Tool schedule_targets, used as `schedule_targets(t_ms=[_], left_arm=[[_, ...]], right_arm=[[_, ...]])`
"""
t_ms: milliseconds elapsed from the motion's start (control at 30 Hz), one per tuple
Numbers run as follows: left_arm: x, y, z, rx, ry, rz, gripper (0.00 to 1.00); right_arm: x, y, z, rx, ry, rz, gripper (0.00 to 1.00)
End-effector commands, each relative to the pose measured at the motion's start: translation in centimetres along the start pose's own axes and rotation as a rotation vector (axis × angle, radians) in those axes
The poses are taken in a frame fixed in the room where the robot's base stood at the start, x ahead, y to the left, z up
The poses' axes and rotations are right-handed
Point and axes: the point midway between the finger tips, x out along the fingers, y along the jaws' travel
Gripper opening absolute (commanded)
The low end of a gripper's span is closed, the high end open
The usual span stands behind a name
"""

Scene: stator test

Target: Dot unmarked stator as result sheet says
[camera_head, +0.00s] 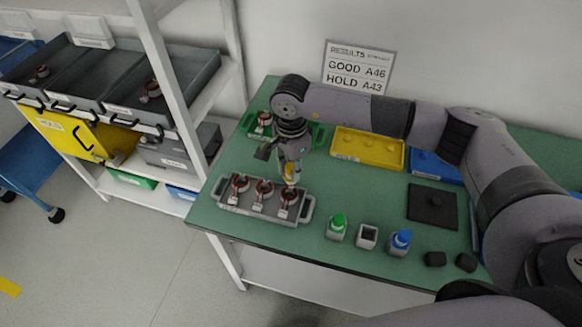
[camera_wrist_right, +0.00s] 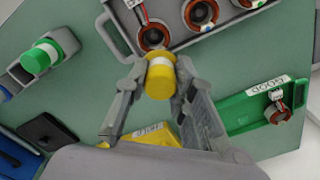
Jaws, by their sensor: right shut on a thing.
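The result sheet (camera_head: 358,68) on the wall reads GOOD A46 and HOLD A43. Several copper-wound stators sit in the grey tray (camera_head: 310,208) at the table's left: a left one (camera_head: 240,186), a middle one (camera_head: 264,190) and a right one (camera_head: 288,196). My right gripper (camera_head: 290,164) is shut on a yellow dot bottle (camera_wrist_right: 160,78), held by the tray's right end, near a stator (camera_wrist_right: 153,36) in the wrist view. A green bottle (camera_head: 337,226) and a blue bottle (camera_head: 400,242) stand in holders. My left gripper is out of view.
An empty holder (camera_head: 367,236) stands between the bottles. Behind are a green bin (camera_wrist_right: 240,112) labelled GOOD, with one stator (camera_wrist_right: 278,112), a yellow bin (camera_head: 368,148) and a blue bin (camera_head: 436,166). A black pad (camera_head: 420,205) lies right. A shelf rack (camera_head: 165,70) stands left.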

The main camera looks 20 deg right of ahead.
Motion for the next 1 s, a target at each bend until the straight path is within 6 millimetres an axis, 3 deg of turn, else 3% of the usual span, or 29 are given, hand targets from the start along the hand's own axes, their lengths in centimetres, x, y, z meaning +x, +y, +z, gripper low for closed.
schedule_targets(t_ms=[1000], left_arm=[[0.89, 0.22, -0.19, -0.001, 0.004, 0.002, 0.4]], right_arm=[[0.62, -0.01, -0.02, 0.0, 0.001, -0.001, 0.0]])
